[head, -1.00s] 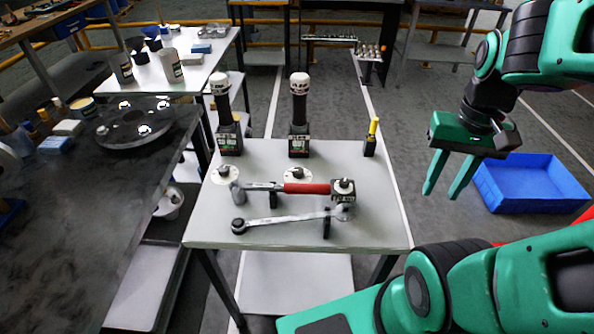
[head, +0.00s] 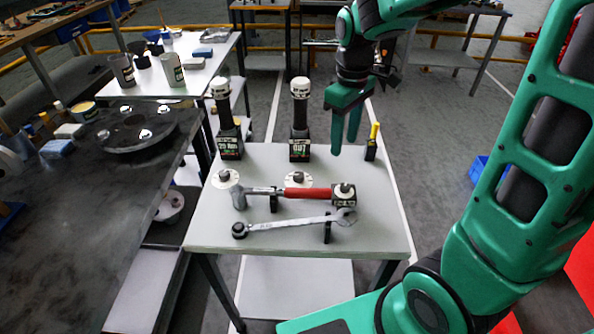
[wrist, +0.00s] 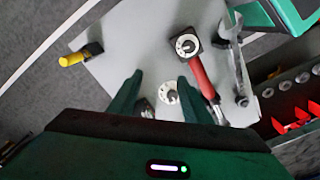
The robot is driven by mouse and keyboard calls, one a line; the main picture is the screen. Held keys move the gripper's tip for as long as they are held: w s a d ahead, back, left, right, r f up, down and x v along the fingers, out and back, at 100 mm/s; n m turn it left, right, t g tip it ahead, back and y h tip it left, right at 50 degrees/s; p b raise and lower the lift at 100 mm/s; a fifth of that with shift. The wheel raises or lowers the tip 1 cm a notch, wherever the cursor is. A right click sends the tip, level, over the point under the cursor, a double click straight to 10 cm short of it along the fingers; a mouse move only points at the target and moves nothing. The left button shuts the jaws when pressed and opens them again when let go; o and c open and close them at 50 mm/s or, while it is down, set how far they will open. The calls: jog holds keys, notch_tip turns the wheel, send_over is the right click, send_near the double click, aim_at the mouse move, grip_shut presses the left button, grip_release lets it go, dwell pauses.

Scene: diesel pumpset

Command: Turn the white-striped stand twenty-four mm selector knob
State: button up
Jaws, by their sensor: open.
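My gripper (head: 344,147) is open and empty, fingers down, above the far right part of the grey table (head: 375,225). A selector knob on a black block stand (head: 343,194) is at the table's right; in the wrist view this knob (wrist: 187,45) has a white dial face. Two other knobs sit on flat white discs, the middle disc (head: 297,180) and the left disc (head: 227,180). In the wrist view the middle disc (wrist: 170,97) lies between and beyond my fingers. I cannot read a twenty-four mm marking or make out white stripes that single out one stand.
A red-handled hammer (head: 305,191) and a wrench (head: 290,221) lie on supports near the knobs. Two tall black white-capped tools (head: 300,120) (head: 226,120) and a yellow-topped item (head: 372,142) stand at the back. A dark bench (head: 90,200) is left.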

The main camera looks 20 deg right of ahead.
aim_at(298, 174)
jog(key=w+a+f+n, duration=0.4)
jog(key=w+a+n, duration=0.15)
jog(key=a, duration=0.45)
jog(key=shift+m, duration=0.35)
jog(key=f, duration=1)
jog(key=shift+w+d+f, duration=0.1)
jog(key=shift+w+d, duration=0.15)
jog(key=shift+w, duration=0.1)
jog(key=shift+c, duration=0.5)
jog(key=c, duration=0.9)
